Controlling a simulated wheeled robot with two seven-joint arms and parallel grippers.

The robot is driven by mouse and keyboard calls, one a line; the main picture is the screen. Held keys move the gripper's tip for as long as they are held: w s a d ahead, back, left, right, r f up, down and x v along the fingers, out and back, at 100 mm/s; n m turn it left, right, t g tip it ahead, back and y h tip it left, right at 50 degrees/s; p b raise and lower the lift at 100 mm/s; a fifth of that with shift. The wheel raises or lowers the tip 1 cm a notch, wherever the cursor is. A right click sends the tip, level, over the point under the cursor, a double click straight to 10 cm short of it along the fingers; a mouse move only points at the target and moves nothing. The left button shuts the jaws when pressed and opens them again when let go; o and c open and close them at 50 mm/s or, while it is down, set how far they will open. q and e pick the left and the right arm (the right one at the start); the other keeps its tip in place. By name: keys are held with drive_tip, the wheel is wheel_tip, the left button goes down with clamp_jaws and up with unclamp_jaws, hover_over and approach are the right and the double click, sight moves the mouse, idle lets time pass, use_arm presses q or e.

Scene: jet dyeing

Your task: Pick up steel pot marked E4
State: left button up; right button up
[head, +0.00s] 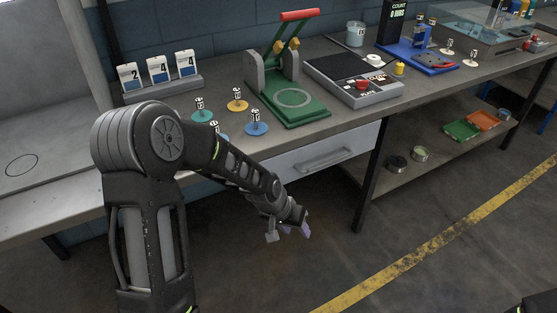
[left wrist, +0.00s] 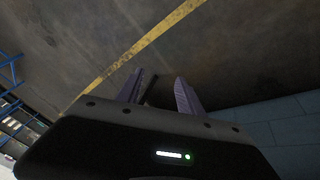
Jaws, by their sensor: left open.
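Several coloured discs with upright tagged pieces stand on the bench's left part: a green one (head: 202,115), a yellow one (head: 238,105) and a blue one (head: 256,128). Another is partly hidden behind my left arm. Their marks are too small to read surely, and I cannot tell which thing is the steel pot marked E4. My left gripper (head: 288,233) hangs in front of the bench, below the drawer, apart from the discs. Its fingers are apart and empty in the left wrist view (left wrist: 158,90). My right gripper is not in view.
A green press with a red handle (head: 299,15), a scale (head: 352,78) and number cards (head: 158,70) stand on the bench. The drawer (head: 322,150) is shut. The lower shelf holds two round containers (head: 397,164) and trays (head: 462,130). The floor in front is clear.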

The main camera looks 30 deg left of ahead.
use_arm(q)
drive_tip(key=s+d+f+g, duration=0.1)
drive_tip(key=s+d+f, duration=0.6)
drive_tip(key=s, duration=0.5)
drive_tip(key=s+d+f+g+h, duration=0.1)
drive_tip(key=s+d+f+g, duration=0.1)
drive_tip(key=s+d+f, duration=0.6)
drive_tip(key=s, duration=0.4)
drive_tip(key=shift+d+f+n+h, duration=0.15)
drive_tip(key=shift+f+n+h, duration=0.15)
drive_tip(key=shift+n, duration=0.1)
drive_tip(key=shift+w, duration=0.1)
drive_tip(key=shift+c, duration=0.8)
